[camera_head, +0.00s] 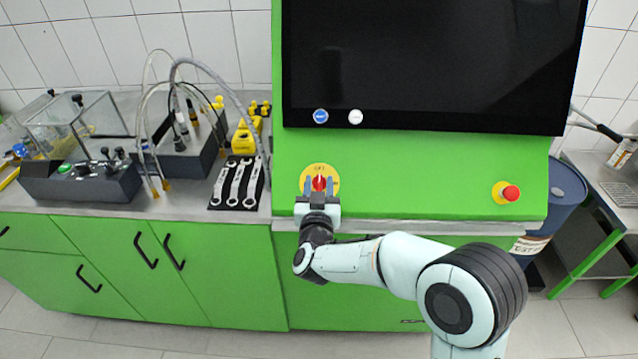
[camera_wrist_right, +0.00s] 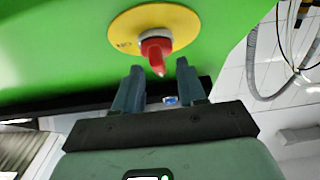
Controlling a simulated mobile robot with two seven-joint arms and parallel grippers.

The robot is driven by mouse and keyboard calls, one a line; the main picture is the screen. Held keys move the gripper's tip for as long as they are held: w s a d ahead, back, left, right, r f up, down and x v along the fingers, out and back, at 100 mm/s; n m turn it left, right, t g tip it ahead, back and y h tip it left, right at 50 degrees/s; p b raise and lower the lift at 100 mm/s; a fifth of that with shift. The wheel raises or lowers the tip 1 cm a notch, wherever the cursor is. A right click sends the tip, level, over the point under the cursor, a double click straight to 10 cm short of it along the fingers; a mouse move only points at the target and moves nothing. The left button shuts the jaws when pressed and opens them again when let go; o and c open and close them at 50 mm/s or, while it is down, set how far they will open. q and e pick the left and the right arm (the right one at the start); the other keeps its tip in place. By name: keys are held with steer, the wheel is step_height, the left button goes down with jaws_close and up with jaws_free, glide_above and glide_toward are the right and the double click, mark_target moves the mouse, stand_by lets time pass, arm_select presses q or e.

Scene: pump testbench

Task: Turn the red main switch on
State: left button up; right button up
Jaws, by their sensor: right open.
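The red main switch (camera_head: 319,183) sits on a round yellow plate (camera_head: 320,171) on the sloped green panel below the black screen. In the right wrist view the red switch knob (camera_wrist_right: 156,50) sticks out from its yellow plate (camera_wrist_right: 140,20). My right gripper (camera_head: 319,186) is in front of the switch, with one finger to each side of the knob in the head view. In the right wrist view its fingers (camera_wrist_right: 158,80) are open and empty, and the knob tip shows just beyond and between them. I cannot tell whether they touch it. My left gripper is not in view.
A red emergency button (camera_head: 510,193) on a yellow base is at the panel's right. Wrenches (camera_head: 238,184) on a black mat, hoses and a test box (camera_head: 80,182) lie on the left counter. A blue barrel (camera_head: 556,200) stands at right.

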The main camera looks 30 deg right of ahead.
steer(key=shift+w+d, duration=0.15)
steer(key=shift+w, duration=0.15)
jaws_close()
